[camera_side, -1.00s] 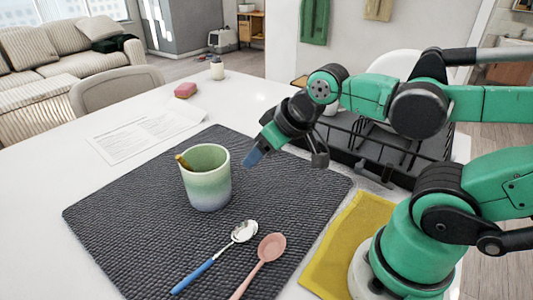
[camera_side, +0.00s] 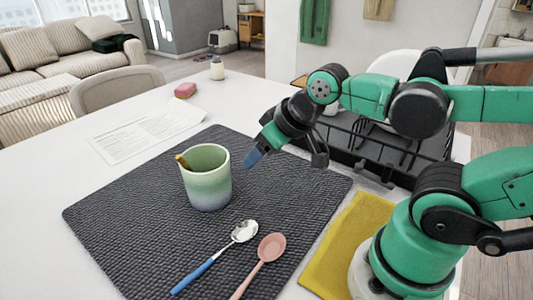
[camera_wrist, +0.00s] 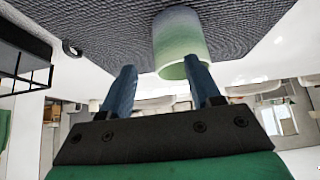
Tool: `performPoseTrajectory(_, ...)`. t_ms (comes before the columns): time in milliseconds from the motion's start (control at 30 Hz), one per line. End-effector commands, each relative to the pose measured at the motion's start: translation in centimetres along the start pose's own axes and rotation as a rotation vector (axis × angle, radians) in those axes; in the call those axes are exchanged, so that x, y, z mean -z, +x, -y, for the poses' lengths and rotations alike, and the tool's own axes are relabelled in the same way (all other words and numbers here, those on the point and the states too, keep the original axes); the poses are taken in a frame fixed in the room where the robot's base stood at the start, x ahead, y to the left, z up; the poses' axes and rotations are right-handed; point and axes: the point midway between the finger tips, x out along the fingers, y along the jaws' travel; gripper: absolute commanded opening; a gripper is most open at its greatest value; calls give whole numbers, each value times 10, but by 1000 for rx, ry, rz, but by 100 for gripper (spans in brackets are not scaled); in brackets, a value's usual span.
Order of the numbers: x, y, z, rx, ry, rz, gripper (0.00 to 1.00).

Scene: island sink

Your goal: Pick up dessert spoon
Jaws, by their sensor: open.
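Two spoons lie side by side on the dark woven mat (camera_side: 110,215) in the side view. One spoon (camera_side: 213,258) has a metal bowl and a blue handle; the other spoon (camera_side: 262,262) is all pink. The pictures do not show for certain which is the dessert spoon. My gripper (camera_side: 256,154) is above the mat, behind and to the right of the cup, well away from both spoons. In the wrist view my gripper (camera_wrist: 159,72) shows two blue fingers spread apart with nothing held. Neither spoon can be made out in the wrist view.
A green-to-blue cup (camera_side: 207,180) with something brownish inside stands on the mat, left of my gripper. A black dish rack (camera_side: 370,155) stands at the right. A yellow cloth (camera_side: 345,240) lies beside the mat. Paper (camera_side: 145,132) and a pink sponge (camera_side: 186,90) lie farther back.

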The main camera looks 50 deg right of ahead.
Motion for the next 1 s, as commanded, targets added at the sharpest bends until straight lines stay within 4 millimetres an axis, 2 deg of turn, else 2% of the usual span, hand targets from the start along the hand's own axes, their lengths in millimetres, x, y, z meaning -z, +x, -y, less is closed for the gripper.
performPoseTrajectory(167,0,2,3,12,-31,12,57)
performPoseTrajectory(267,0,8,13,56,-146,56,57)
performPoseTrajectory(500,-11,37,64,335,-708,196,57)
performPoseTrajectory(700,-30,55,100,594,-1115,209,57)
performPoseTrajectory(833,-39,60,112,691,-1251,192,57)
performPoseTrajectory(1000,-44,66,117,723,-1298,185,57)
